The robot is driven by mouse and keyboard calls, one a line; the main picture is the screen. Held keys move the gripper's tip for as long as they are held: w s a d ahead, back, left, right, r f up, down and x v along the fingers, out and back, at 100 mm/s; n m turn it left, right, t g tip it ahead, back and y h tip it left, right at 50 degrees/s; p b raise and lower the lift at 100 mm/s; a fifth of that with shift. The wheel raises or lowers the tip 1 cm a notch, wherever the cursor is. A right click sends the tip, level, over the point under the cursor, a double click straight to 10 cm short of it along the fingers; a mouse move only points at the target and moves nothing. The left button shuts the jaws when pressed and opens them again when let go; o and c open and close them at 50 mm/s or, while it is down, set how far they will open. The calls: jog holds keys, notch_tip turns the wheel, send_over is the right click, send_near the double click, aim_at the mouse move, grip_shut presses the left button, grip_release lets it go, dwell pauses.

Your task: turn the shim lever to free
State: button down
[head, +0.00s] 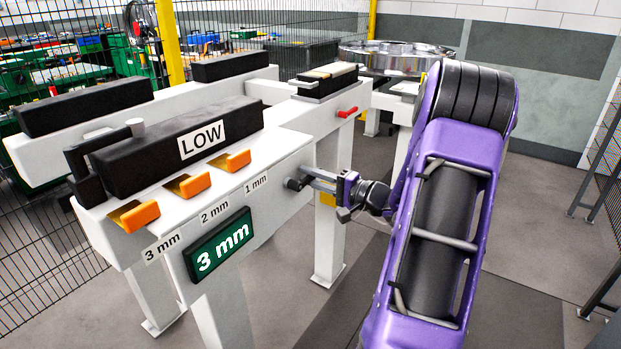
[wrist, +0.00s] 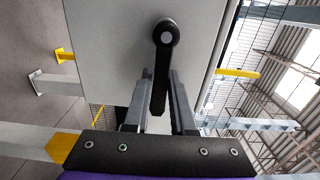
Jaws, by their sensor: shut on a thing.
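The shim lever is a black handle with a round hub (wrist: 166,34), on the end face of a white beam. In the wrist view its arm runs from the hub towards my gripper. My gripper (wrist: 162,85) is shut on this arm, with one grey finger on each side. In the head view the dark lever end (head: 293,183) shows at the tips of my gripper (head: 312,180); the fingers hide part of it. A green display (head: 218,244) on the beam reads "3 mm". No "free" mark is readable.
Orange tabs (head: 190,184) stand along the white beam (head: 285,160) above 3 mm, 2 mm and 1 mm labels. A black block (head: 165,150) on top is marked "LOW". A red handle (head: 347,112) and a shiny metal wheel (head: 395,57) are behind.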

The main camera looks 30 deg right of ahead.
jog(key=shift+d+r, duration=0.1)
jog(key=c, duration=0.8)
grip_release()
jog(key=shift+o, duration=0.2)
jog(key=shift+s, duration=0.1)
jog(key=v, duration=1.7)
jog(key=shift+s, duration=0.15)
